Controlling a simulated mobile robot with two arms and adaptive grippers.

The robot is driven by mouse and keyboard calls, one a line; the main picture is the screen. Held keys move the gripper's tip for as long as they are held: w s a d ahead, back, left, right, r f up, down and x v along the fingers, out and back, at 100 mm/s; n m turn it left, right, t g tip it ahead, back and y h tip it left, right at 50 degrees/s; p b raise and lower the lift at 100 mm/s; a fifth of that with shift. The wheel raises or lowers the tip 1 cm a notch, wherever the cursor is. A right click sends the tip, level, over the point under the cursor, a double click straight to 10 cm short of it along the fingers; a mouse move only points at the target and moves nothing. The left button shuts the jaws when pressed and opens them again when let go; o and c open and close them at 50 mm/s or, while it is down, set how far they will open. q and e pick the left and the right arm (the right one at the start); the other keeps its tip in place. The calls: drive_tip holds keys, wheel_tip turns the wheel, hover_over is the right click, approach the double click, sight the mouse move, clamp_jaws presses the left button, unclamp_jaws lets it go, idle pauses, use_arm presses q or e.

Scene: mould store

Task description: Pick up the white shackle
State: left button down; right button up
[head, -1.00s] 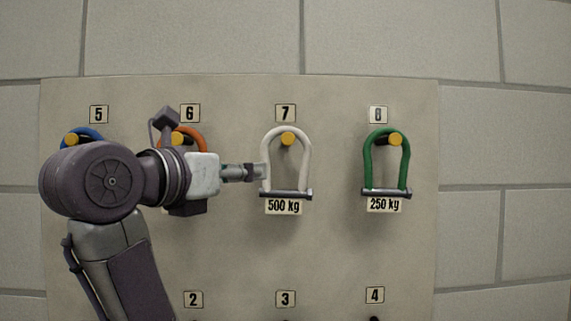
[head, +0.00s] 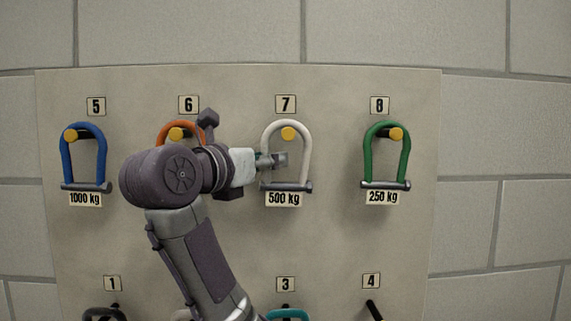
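The white shackle (head: 304,151) hangs upright on the yellow-ended peg under label 7, its grey pin across the bottom. My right gripper (head: 280,160) reaches in from the left at mid-height of the shackle. Its fingers cross the shackle's left leg and their tips show inside the loop. They hide part of that leg. I cannot tell whether the fingers are closed on it. My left gripper is not in view.
A green shackle (head: 369,158) hangs at peg 8 and a blue shackle (head: 66,160) at peg 5. An orange shackle (head: 165,131) at peg 6 is partly behind my arm.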

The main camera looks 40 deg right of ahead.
clamp_jaws()
